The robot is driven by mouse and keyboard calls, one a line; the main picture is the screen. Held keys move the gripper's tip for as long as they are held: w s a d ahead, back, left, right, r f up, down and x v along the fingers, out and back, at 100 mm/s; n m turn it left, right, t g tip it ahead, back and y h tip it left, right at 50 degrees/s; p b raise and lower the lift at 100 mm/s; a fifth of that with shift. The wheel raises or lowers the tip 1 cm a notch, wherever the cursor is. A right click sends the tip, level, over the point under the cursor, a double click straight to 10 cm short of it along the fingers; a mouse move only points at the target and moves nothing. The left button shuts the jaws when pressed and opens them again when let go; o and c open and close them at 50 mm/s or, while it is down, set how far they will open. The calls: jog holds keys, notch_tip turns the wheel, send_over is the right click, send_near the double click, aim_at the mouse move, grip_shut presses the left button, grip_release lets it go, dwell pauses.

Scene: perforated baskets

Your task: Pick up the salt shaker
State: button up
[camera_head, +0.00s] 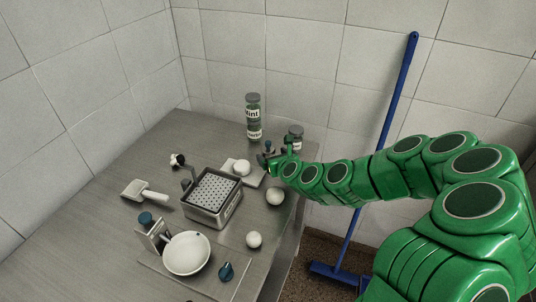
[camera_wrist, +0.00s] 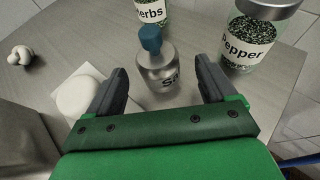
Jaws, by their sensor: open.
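The salt shaker (camera_wrist: 158,72) is a small clear bottle with a dark blue cap and a label that begins "Sa". In the wrist view it stands upright on the metal table, between and just beyond the fingertips of my gripper (camera_wrist: 158,75). My gripper is open, with one dark finger to each side of the shaker and nothing held. In the head view my gripper (camera_head: 268,161) is at the back right of the table. The shaker's blue cap (camera_head: 270,146) shows just behind it there, and its body is mostly hidden.
A pepper jar (camera_wrist: 252,38) stands close on the right, and a herbs jar (camera_wrist: 153,10) stands behind. A white round object (camera_wrist: 78,97) lies on a light board at left. A perforated basket (camera_head: 213,205), a white bowl (camera_head: 187,254) and loose white balls (camera_head: 275,197) occupy the table.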

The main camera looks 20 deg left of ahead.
aim_at(271, 155)
jog(key=shift+x, duration=2.15)
jog(key=shift+s+f, duration=0.1)
jog(key=c, duration=1.1)
